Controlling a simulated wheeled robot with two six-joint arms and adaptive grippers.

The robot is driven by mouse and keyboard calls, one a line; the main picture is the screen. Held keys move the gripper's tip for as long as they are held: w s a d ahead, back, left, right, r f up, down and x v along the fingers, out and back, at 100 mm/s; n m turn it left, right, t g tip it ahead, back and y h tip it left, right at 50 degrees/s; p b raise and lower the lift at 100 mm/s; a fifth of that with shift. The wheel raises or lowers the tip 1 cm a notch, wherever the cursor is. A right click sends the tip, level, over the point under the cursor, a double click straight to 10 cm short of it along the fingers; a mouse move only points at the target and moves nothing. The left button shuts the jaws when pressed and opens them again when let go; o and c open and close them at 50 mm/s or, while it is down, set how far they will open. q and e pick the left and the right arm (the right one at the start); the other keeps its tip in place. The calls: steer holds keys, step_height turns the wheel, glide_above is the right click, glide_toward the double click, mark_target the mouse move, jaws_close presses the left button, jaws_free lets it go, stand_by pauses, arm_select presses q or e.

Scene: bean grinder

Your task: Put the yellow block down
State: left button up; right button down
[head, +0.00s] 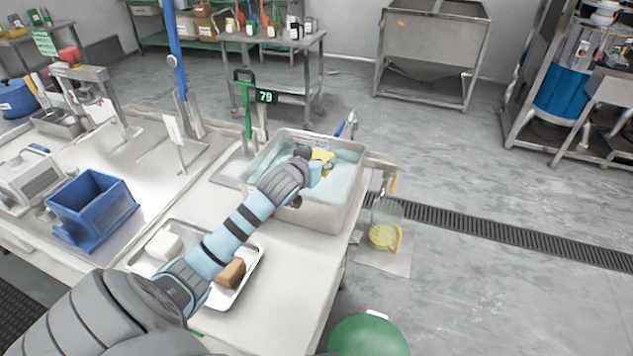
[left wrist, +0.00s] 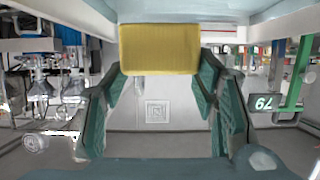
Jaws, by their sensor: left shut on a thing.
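The yellow block (head: 322,157) is at the end of my left arm, over the grey tub (head: 309,217) with a pale blue inside. In the left wrist view the yellow block (left wrist: 160,48) lies across the tips of the two green fingers. My left gripper (head: 314,166) is shut on it. My wrist hides part of the block and tub, so I cannot tell whether the block touches the pale blue surface. My right gripper is not in view.
A metal tray (head: 255,262) with a white block (head: 164,245) and a brown block (head: 230,273) lies under my forearm. A blue bin (head: 92,208) stands left. The table's right edge is close to the tub.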

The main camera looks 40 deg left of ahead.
arm_select(q)
step_height(320, 180, down, 5)
steer(key=shift+d+r+b, duration=0.15)
steer(key=shift+b, duration=0.4)
steer(key=shift+f, duration=0.35)
steer(key=shift+f, duration=0.15)
steer(key=shift+f, duration=0.45)
steer(key=o, duration=1.4)
